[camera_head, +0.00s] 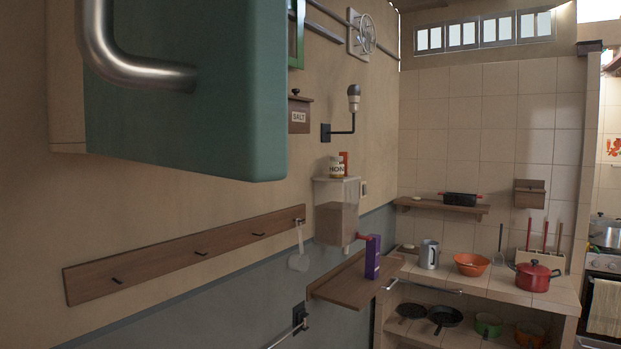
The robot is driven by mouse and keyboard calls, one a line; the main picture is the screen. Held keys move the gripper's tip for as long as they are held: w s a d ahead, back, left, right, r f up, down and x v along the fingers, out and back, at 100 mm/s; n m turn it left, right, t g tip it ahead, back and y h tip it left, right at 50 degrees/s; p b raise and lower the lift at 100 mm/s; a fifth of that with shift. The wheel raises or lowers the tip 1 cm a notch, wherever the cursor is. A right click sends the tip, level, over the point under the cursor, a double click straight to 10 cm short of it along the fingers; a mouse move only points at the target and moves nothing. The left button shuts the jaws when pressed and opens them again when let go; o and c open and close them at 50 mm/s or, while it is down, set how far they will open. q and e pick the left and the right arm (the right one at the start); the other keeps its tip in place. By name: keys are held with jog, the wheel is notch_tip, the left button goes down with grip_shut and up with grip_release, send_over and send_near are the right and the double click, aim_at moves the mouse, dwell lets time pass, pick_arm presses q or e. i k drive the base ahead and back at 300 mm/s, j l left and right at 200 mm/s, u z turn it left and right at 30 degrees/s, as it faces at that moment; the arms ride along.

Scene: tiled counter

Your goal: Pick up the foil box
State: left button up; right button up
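A narrow upright purple box (373,257) with small orange markings, which looks like the foil box, stands on a small wooden wall shelf (345,287). Any print on the box is too small to read. Neither of my grippers is in view.
A teal cabinet (200,100) with a metal handle fills the upper left, close to me. A tiled counter (462,273) at the right holds a metal mug (429,254), an orange bowl (471,264) and a red pot (534,276). Pans sit below. A hook rail (185,257) runs along the left wall.

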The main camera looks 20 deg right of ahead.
aim_at(371, 255)
jog(key=l+u, duration=0.1)
jog(key=l, duration=0.65)
jog(key=i+l+u, duration=0.1)
jog(key=l, duration=0.65)
